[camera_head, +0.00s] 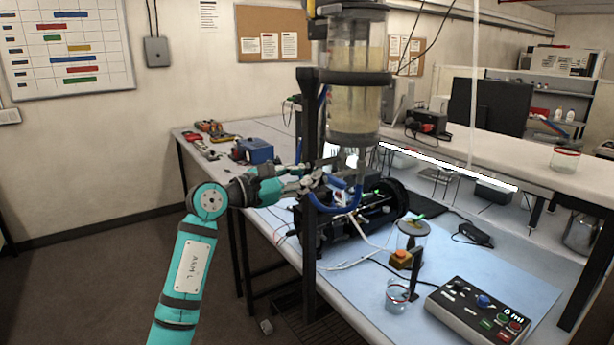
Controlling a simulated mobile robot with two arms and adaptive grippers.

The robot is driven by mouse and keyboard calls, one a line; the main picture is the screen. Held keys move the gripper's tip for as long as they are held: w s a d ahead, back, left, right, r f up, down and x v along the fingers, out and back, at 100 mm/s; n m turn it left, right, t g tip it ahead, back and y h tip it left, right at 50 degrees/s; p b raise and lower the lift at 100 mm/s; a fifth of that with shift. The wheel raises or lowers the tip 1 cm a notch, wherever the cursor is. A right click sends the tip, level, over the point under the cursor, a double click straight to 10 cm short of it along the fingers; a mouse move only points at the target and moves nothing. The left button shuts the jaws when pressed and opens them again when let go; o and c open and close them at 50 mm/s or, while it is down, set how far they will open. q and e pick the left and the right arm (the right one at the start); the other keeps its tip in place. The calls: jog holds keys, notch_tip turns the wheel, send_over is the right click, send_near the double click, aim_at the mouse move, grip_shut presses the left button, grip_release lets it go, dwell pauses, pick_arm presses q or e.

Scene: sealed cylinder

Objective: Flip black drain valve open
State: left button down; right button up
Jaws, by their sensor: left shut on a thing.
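The sealed cylinder (355,95) stands upright in its black frame above the bench, with cloudy pale liquid inside. Below its base are small dark fittings and a blue hose (347,204). My left gripper (322,180) reaches in from the left, just under the cylinder's lower end. Its fingers are closed on a small dark part beside the hose, which by its place appears to be the black drain valve. The fingers and the frame's post largely hide the valve, so I cannot tell its lever's angle. My right gripper is not in view.
A black cylindrical machine (360,220) with cables lies below the hose. The black frame post (308,150) is close to my left gripper.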

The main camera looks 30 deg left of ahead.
pick_arm(q)
jog(key=shift+s+d+f+n, duration=0.1)
jog(key=shift+d+f+n, duration=0.1)
jog(key=shift+n, duration=0.6)
jog(key=n, duration=0.2)
jog(key=d+n, duration=0.1)
jog(key=n, duration=0.1)
jog(key=shift+s+p, duration=0.2)
jog(key=shift+p, duration=0.1)
jog(key=c, duration=1.3)
grip_release()
jog(key=v, duration=1.2)
